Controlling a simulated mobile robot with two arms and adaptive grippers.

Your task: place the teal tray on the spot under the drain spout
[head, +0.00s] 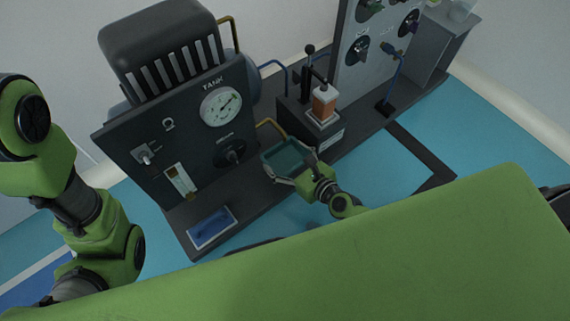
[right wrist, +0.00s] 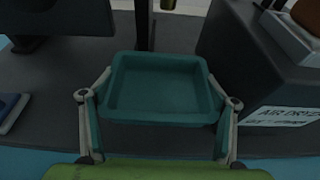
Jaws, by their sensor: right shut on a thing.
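The teal tray (head: 286,157) is a shallow, empty, open-topped box, held roughly level at the base between the tank panel and the air dryer block. It also fills the middle of the right wrist view (right wrist: 160,88). My right gripper (head: 290,168) is shut on it, with one finger along each side. The yellow drain spout (head: 270,126) bends down just behind the tray in the head view. The spot under the spout is not clearly seen. I cannot tell whether the tray touches the dark base. My left gripper is out of view.
The tank panel (head: 180,135) with gauge and knob stands left of the tray. The air dryer block (head: 310,125) stands close on the right. A blue-topped flat piece (head: 211,228) lies on the base at front left. The teal tabletop (head: 375,170) is clear at right.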

